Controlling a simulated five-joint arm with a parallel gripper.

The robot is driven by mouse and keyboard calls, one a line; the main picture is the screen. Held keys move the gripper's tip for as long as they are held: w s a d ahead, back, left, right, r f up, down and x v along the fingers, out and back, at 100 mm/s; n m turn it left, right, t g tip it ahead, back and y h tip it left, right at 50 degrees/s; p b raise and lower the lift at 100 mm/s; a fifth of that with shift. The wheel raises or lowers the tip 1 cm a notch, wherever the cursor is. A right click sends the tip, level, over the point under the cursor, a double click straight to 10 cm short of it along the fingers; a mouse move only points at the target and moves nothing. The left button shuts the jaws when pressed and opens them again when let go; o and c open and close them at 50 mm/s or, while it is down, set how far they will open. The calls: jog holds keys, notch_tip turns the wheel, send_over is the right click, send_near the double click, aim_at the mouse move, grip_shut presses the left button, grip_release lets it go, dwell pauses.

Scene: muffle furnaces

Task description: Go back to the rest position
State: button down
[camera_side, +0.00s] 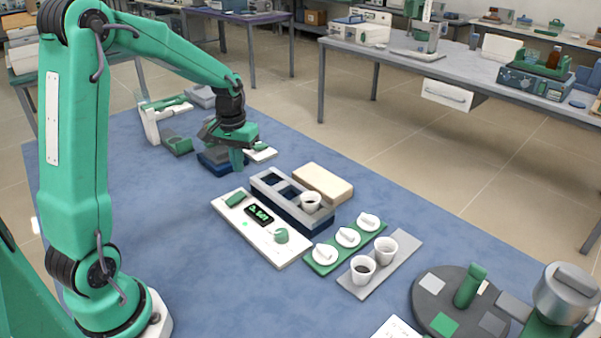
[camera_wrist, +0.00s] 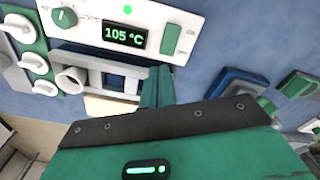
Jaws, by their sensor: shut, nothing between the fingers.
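My gripper (camera_side: 237,168) is shut and empty in the side view, pointing down above the blue work surface (camera_side: 185,235). It is behind the white control panel (camera_side: 262,228) and left of the grey slotted block (camera_side: 270,190). In the wrist view my gripper's green fingers (camera_wrist: 157,88) are together, in front of the grey block (camera_wrist: 108,72). The control panel (camera_wrist: 165,35) there reads 105 °C on its display. One white crucible (camera_side: 310,202) sits in the front end of the block; it also shows in the wrist view (camera_wrist: 70,80).
A green tray (camera_side: 325,268) holds three white lids. A beige slab (camera_side: 322,182) lies behind the block. A dark round disc (camera_side: 425,305) is at front right. The blue surface left of the panel is clear.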

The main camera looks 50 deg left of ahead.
jog(key=s+d+r+m+t, duration=0.5)
jog(key=s+d+r, duration=0.7)
jog(key=s+d, duration=0.4)
jog(key=shift+m, duration=0.3)
jog(key=shift+a, duration=0.1)
jog(key=w+a+f+n+g, duration=0.1)
jog(key=w+a+f+n, duration=0.2)
jog(key=w+a+n, duration=0.4)
jog(key=w+a+f+n+g, duration=0.2)
jog(key=w+a+n, duration=0.4)
jog(key=a+n, duration=0.4)
jog(key=shift+w+a+f+n+g+y, duration=0.35)
jog(key=shift+f+n, duration=0.25)
jog(key=shift+f, duration=0.3)
jog(key=shift+f, duration=0.1)
